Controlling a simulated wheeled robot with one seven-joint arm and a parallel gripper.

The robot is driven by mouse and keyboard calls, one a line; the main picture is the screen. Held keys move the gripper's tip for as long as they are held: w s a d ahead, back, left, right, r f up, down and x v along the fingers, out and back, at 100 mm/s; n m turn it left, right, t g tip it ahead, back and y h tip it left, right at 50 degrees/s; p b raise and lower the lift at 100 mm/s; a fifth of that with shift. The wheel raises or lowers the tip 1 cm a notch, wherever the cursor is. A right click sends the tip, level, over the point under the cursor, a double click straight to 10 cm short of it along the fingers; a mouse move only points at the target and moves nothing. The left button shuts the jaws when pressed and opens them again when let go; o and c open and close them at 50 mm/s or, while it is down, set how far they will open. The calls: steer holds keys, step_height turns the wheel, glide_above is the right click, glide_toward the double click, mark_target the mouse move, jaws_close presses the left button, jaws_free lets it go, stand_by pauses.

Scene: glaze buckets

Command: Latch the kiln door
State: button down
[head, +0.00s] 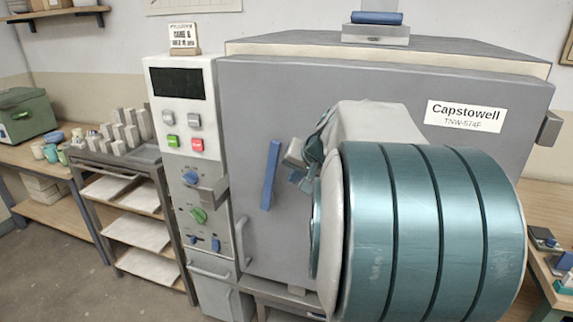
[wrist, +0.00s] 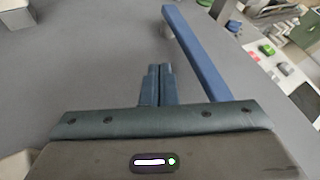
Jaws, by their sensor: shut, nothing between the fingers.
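The grey kiln door (head: 350,90), labelled Capstowell, fills the middle of the head view and looks shut or nearly so; I cannot tell whether a gap remains. A blue bar handle (head: 271,175) stands tilted slightly from upright near its left edge. In the wrist view the handle (wrist: 197,55) runs diagonally, standing off the door on a post. My gripper (head: 296,177) is just right of the handle in the head view. In the wrist view its fingers (wrist: 156,85) are together and empty, beside the bar. My arm hides the door's lower right.
A control panel (head: 182,125) with buttons and knobs stands left of the door, with a grey bracket (head: 208,192) projecting near the door edge. A rack (head: 138,235) and a workbench (head: 30,155) stand further left. Another bench (head: 550,215) is at the right.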

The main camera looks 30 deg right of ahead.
mark_target(270, 178)
steer(key=shift+w+a+r+p, duration=0.2)
steer(key=shift+w+a+r, duration=0.05)
steer(key=shift+w+a, duration=0.3)
steer(key=shift+w+a+r+p, duration=0.15)
steer(key=shift+w+a+r, duration=0.05)
steer(key=shift+w+a, duration=0.35)
steer(key=shift+s, duration=0.1)
